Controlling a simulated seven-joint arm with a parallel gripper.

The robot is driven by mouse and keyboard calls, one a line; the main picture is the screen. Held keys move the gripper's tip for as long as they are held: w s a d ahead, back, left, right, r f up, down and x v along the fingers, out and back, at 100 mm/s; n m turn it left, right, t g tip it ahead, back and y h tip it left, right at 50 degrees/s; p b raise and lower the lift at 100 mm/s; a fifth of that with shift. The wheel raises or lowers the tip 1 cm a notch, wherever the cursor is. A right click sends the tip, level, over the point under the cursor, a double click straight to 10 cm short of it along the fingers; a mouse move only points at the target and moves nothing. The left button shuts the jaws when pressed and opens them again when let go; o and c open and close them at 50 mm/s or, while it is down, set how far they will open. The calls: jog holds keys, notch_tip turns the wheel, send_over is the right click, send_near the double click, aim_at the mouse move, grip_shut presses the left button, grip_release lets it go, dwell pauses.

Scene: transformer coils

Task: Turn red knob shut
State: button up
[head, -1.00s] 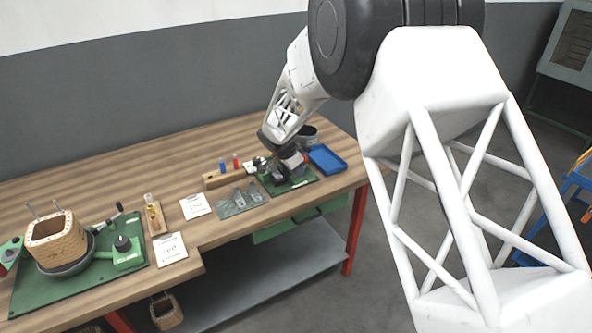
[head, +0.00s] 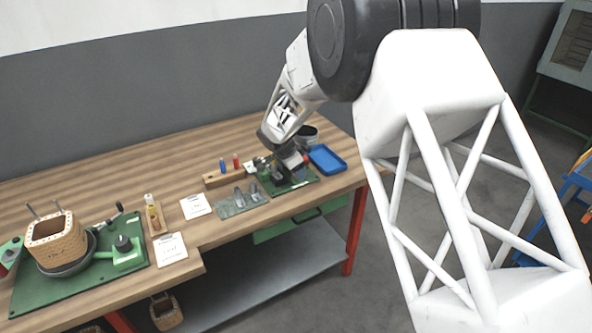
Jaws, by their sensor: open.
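My gripper (head: 288,163) is at the far right part of the bench, pointing down over a small green plate (head: 299,188) with dark fixtures on it. Its jaws are open, but the fingertips are small and dark against the fixtures. A small red patch (head: 305,158) shows right beside the gripper; I cannot tell whether it is the red knob or whether the fingers are around it. The gripper hides part of the fixture beneath it.
A blue tray (head: 327,160) lies right of the gripper, with a dark round pot (head: 307,136) behind. A wooden block (head: 222,179) with blue and red pieces and a grey-green plate (head: 240,203) with metal parts are to the left. A coil (head: 57,242) stands far left.

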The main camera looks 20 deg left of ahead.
jog(key=shift+r, duration=0.1)
jog(key=v, duration=0.7)
jog(key=shift+s+r, duration=0.15)
jog(key=shift+r, duration=0.1)
jog(key=shift+a, duration=0.1)
jog(key=s+d+r+n, duration=0.1)
jog(key=s+d+r, duration=0.45)
jog(key=d, duration=0.35)
jog(key=s+d+r+n+y, duration=0.1)
jog(key=s+d+r+n, duration=0.1)
jog(key=s+d+r, duration=0.55)
jog(key=s+d+r+n, duration=0.1)
jog(key=s+d+r, duration=0.25)
jog(key=d, duration=0.75)
jog(key=s+d+n, duration=0.1)
jog(key=s+d, duration=0.4)
jog(key=s, duration=0.4)
jog(key=s+d+r+n+y, duration=0.1)
jog(key=s+d, duration=0.4)
jog(key=s, duration=0.5)
jog(key=s+d+n+y, duration=0.1)
jog(key=s+d+n, duration=0.2)
jog(key=s+d, duration=0.3)
jog(key=s, duration=0.4)
jog(key=shift+r, duration=0.2)
